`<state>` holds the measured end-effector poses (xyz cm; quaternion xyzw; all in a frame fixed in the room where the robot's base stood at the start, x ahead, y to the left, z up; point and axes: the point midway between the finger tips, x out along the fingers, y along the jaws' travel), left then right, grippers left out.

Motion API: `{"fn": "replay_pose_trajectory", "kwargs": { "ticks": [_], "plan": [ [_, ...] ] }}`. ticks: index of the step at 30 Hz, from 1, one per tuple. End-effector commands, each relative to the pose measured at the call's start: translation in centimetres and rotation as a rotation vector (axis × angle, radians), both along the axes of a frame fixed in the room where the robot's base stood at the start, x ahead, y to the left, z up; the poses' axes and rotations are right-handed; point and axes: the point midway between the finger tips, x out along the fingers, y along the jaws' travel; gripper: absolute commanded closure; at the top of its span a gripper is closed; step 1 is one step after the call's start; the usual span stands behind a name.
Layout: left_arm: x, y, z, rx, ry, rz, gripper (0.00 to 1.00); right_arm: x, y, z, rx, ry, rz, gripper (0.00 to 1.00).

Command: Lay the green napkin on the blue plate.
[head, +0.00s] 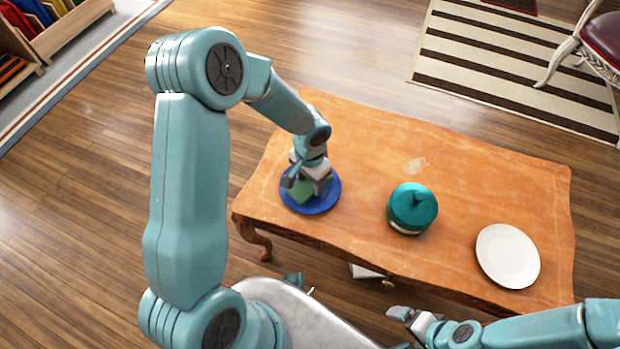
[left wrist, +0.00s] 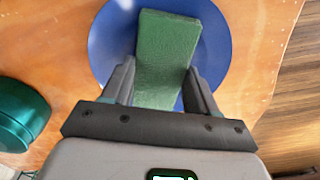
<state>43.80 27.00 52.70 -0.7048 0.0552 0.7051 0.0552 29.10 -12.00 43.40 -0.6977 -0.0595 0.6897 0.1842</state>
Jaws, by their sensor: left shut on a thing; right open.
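The blue plate (head: 318,206) lies near the left end of the wooden table. It also shows in the left wrist view (left wrist: 108,48). The green napkin (left wrist: 166,50) is a folded, flat strip between the fingers of my left gripper (left wrist: 160,85), over the plate. In the head view the napkin (head: 302,192) is partly hidden by my left gripper (head: 305,188). I cannot tell whether the napkin touches the plate. My left gripper is shut on the napkin. My right gripper (head: 397,314) is open and empty, in front of the table's near edge.
A teal lidded pot (head: 412,208) stands mid-table, right of the blue plate. A white plate (head: 508,256) lies near the right end of the wooden table (head: 370,140). The table top between these is clear. A striped rug (head: 520,65) and a chair (head: 605,45) are beyond the table.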

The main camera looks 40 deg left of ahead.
Motion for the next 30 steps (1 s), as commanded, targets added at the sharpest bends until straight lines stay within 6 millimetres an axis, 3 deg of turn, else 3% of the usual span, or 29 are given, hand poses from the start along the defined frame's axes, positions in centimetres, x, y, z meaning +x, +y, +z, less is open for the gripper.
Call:
{"fn": "replay_pose_trajectory", "kwargs": {
  "ticks": [1, 3, 14, 30],
  "plan": [
    [0.0, 0.0, -0.1, 0.0, 0.0, 0.0, 0.35, 0.0, 0.0, -0.1, 0.0, 0.0, 0.0, 0.0],
    [0.0, 0.0, 0.0, 0.0, 0.0, 0.0, 0.16, 0.0, 0.0, 0.0, 0.0, 0.0, 0.0, 0.0],
    [0.0, 0.0, 0.6, 0.0, 0.0, 0.0, 0.16, 0.0, 0.0, 0.7, 0.0, 0.0, 0.0, 0.0],
    [0.1, 0.0, 11.4, 0.001, -0.002, 0.0, 0.16, 0.0, 0.0, 4.0, 0.0, 0.0, 0.0, 0.0]
  ]
}}
